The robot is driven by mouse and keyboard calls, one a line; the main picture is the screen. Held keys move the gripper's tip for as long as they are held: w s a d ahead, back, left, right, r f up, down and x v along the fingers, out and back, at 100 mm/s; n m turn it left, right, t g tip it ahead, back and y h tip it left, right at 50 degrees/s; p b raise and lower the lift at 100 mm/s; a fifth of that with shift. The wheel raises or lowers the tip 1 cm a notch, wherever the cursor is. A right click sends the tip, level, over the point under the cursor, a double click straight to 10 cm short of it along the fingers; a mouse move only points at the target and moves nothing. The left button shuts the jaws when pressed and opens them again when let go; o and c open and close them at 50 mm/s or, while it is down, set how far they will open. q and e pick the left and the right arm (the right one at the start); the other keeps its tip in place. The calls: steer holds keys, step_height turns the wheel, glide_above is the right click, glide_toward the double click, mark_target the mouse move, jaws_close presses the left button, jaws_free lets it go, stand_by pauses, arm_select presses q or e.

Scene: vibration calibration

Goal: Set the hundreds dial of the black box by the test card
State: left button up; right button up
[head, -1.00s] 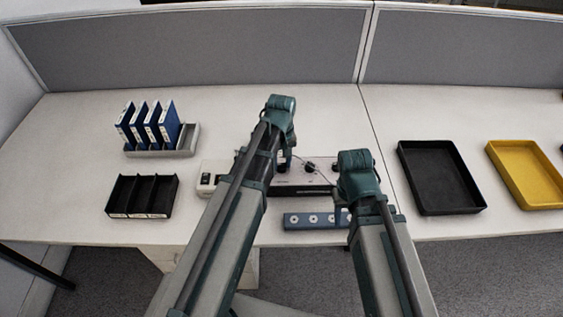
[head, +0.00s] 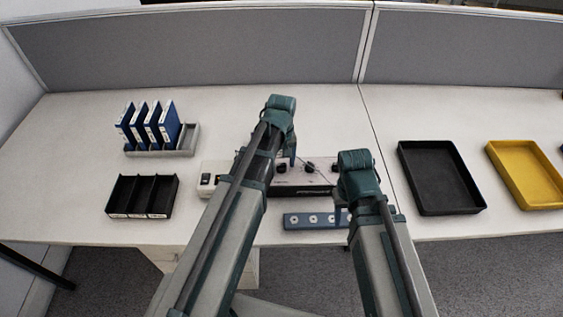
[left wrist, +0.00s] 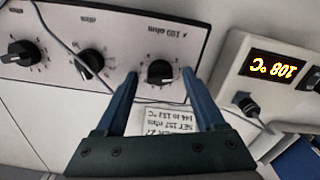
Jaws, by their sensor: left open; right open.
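The black box (head: 318,189) has a pale top panel with dials and stands mid-desk, partly behind my left arm. In the left wrist view the panel appears upside down. Its hundreds dial (left wrist: 160,72), marked 100 ohm, is a black knob with a white pointer mark. My left gripper (head: 288,158) is open, its fingertips (left wrist: 160,80) on either side of this dial; I cannot tell whether they touch it. The test card (left wrist: 168,119) lies beside the box, upside down and partly covered; it seems to read SET 157 ohms. My right gripper (head: 341,214) is open, near the box's right front.
Two more dials, one in the middle (left wrist: 90,62) and one at the end (left wrist: 22,53), share the panel. A cable crosses it. A pale meter (left wrist: 232,75) shows 108 °C. A blue-grey strip (head: 300,220) lies in front. Black (head: 440,178) and yellow (head: 526,175) trays stand right.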

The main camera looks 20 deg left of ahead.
mark_target(282, 164)
arm_select(q)
step_height(282, 164, up, 14)
steer(key=p, duration=1.3)
steer(key=shift+p, duration=0.3)
steer(key=shift+f, duration=0.15)
steer(key=s+d+m+y, duration=0.1)
steer(key=s+d+m, duration=0.9)
steer(key=s, duration=0.4)
steer(key=shift+s+d, duration=0.15)
steer(key=shift+s, duration=0.1)
